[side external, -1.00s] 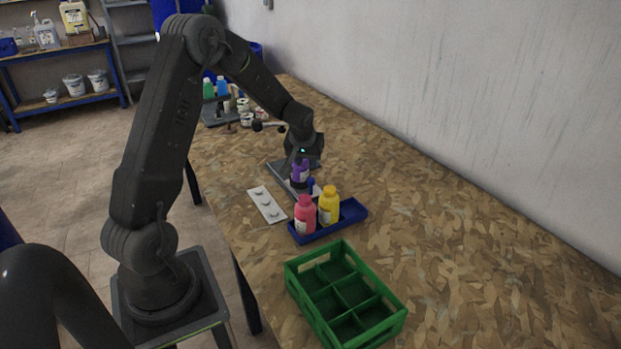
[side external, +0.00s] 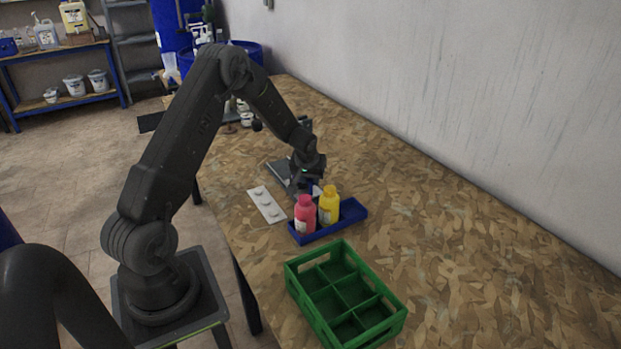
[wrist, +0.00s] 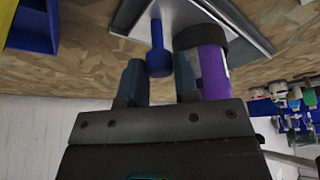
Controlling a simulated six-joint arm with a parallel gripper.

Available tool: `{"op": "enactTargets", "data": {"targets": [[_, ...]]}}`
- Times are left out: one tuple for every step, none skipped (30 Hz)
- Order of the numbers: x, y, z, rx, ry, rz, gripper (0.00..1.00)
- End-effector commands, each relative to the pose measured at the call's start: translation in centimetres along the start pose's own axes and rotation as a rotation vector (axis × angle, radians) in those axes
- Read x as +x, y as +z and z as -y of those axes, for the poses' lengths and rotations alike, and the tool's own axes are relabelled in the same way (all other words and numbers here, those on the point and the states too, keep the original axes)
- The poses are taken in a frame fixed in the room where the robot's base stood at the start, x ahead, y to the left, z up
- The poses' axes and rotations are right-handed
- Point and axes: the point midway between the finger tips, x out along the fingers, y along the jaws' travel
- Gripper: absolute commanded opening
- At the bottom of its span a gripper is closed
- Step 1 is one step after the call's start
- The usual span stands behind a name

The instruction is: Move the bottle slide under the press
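My gripper (side external: 303,187) is low over the grey slide plate (side external: 279,171) at the middle of the bench. In the wrist view my gripper (wrist: 159,78) has its two fingers apart, one on each side of a blue knobbed handle (wrist: 158,48); I see no clear grip on it. A purple bottle with a dark cap (wrist: 209,68) stands on the slide plate (wrist: 245,22), just right of the right finger. My gripper hides the bottle and handle in the side view. The press is mostly hidden behind my arm.
A blue tray (side external: 345,221) holds a pink bottle (side external: 305,214) and a yellow bottle (side external: 329,205), close in front of my gripper. A light plate with caps (side external: 266,205) lies to the left. A green divided crate (side external: 300,283) stands nearer. The bench's right side is clear.

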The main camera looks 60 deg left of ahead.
Motion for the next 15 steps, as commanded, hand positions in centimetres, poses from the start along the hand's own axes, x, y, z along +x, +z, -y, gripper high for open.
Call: {"op": "enactTargets", "data": {"targets": [[-0.01, 0.01, 0.0, 0.0, 0.0, 0.0, 0.24], [-0.02, 0.01, -0.01, 0.0, 0.0, 0.0, 0.21], [-0.02, 0.01, -0.01, 0.0, 0.0, 0.0, 0.17], [-0.02, 0.01, -0.01, 0.0, 0.0, 0.0, 0.14], [-0.02, 0.01, -0.01, 0.0, 0.0, 0.0, 0.12], [-0.03, 0.01, -0.01, 0.0, 0.0, 0.0, 0.08], [-0.03, 0.01, -0.01, 0.0, 0.0, 0.0, 0.05], [-0.03, 0.02, -0.01, 0.0, 0.0, 0.0, 0.02], [-0.03, 0.02, -0.01, 0.0, 0.0, 0.0, 0.0], [-0.03, 0.02, -0.01, 0.0, 0.0, 0.0, 0.0], [-0.03, 0.02, -0.02, 0.0, 0.0, 0.001, 0.0], [-0.03, 0.02, -0.02, 0.0, 0.0, 0.001, 0.0], [-0.03, 0.02, -0.02, 0.0, 0.0, 0.001, 0.0], [-0.04, 0.02, -0.02, 0.0, 0.0, 0.001, 0.0], [-0.02, 0.0, 0.01, 0.0, 0.0, 0.001, 0.0]]}}
